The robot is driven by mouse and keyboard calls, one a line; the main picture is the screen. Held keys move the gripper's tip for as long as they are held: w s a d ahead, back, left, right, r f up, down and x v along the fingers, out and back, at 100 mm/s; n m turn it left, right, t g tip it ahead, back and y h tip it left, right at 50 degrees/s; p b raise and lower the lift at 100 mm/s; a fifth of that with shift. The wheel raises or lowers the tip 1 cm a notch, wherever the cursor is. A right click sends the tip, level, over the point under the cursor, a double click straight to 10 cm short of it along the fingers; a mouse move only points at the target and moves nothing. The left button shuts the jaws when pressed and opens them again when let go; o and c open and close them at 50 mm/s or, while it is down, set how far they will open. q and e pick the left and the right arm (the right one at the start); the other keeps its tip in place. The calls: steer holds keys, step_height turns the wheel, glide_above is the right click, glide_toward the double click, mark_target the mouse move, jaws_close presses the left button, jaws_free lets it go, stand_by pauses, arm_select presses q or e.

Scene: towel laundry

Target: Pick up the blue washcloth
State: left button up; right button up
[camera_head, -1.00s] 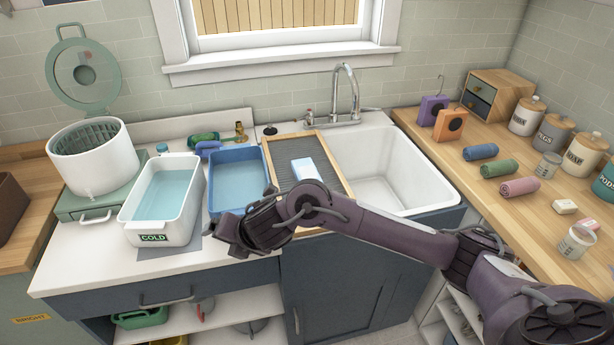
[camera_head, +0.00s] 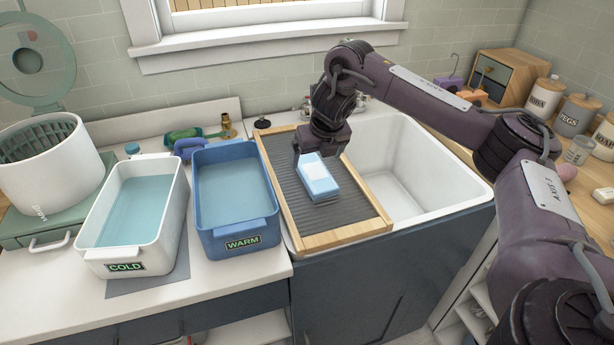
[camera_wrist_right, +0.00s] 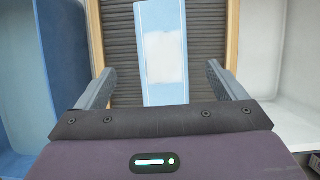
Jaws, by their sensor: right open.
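The blue washcloth (camera_head: 319,182) appears as a light blue, folded-looking block with a white patch on top. It lies on the dark ribbed washboard (camera_head: 353,212). In the right wrist view the blue washcloth (camera_wrist_right: 163,52) lies between the two fingers, with a gap on each side. My right gripper (camera_head: 322,150) is open and empty, pointing down at the far end of the cloth. It also shows open in the right wrist view (camera_wrist_right: 160,78). The gripper hides a little of the washboard behind the cloth. My left gripper is not in view.
A faucet is partly hidden behind my right arm.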

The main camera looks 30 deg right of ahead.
mark_target(315, 171)
steer(key=shift+s+d+f, duration=0.1)
steer(key=shift+s+f, duration=0.15)
steer(key=shift+f, duration=0.45)
steer(key=shift+p+x, duration=0.55)
steer(key=shift+x, duration=0.6)
steer(key=x, duration=0.2)
steer(key=shift+w+d+f, duration=0.1)
steer(key=shift+w+f, duration=0.1)
steer(key=shift+f, duration=0.3)
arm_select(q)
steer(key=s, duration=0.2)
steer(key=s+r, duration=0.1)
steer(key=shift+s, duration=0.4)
arm_select(e)
steer(key=shift+w, duration=0.1)
steer(key=c, duration=1.1)
steer(key=shift+r, duration=0.2)
